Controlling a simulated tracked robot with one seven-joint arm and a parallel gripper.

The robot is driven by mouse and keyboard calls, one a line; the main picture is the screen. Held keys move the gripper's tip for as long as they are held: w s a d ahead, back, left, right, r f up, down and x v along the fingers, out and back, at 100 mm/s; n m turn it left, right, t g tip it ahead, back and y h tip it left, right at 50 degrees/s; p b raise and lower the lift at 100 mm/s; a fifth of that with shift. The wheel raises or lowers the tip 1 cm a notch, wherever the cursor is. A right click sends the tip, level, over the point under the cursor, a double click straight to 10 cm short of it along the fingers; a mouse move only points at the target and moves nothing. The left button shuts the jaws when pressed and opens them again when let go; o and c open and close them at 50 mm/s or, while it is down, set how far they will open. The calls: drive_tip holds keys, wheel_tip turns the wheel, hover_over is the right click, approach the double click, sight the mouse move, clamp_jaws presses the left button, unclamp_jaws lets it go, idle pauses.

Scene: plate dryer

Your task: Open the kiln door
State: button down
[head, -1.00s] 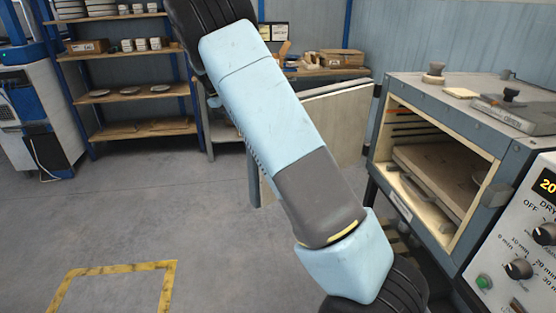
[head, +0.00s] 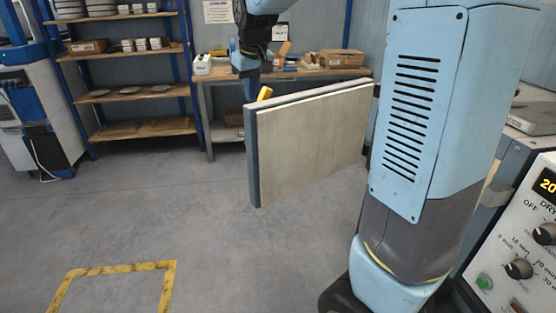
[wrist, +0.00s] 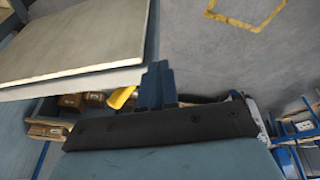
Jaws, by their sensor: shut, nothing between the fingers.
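The kiln door (head: 310,145) stands swung wide open, its pale inner panel facing me. It also shows in the wrist view (wrist: 80,45). A yellow part (head: 265,93), seemingly the handle, shows at the door's free end, on the far side; it is also in the wrist view (wrist: 122,97). My gripper (head: 251,90) is shut and empty by the door's free end, close to the yellow part. Its dark blue fingers also show in the wrist view (wrist: 158,84). I cannot tell whether they touch the door. The kiln body (head: 515,150) is mostly hidden behind my arm.
A control panel (head: 520,240) is at the right. A workbench (head: 215,80) with boxes stands behind the door. Shelves (head: 135,90) with crockery stand at the back left. The grey floor (head: 120,215) at left is clear, with a yellow marked outline.

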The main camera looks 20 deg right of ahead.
drive_tip(key=s+d+f+m+t, duration=0.1)
drive_tip(key=s+d, duration=0.1)
drive_tip(key=s, duration=1.2)
drive_tip(key=s+d+m+t, duration=0.1)
drive_tip(key=s+d+m, duration=0.15)
drive_tip(key=s, duration=1.25)
drive_tip(key=n+g+y, duration=0.1)
drive_tip(key=n+y, duration=0.5)
drive_tip(key=n, duration=1.5)
approach(269, 167)
wheel_tip(269, 167, down, 4)
drive_tip(key=s+a, duration=0.1)
drive_tip(key=s, duration=0.1)
drive_tip(key=shift+w+a+r+m, duration=0.1)
drive_tip(key=shift+w+a, duration=0.1)
drive_tip(key=shift+w, duration=0.45)
drive_tip(key=shift+w+a+f+m, duration=0.1)
drive_tip(key=shift+w+a, duration=0.15)
drive_tip(key=shift+w, duration=0.35)
drive_tip(key=shift+w+a+r+m, duration=0.1)
drive_tip(key=shift+w+a, duration=0.1)
drive_tip(key=shift+w, duration=0.45)
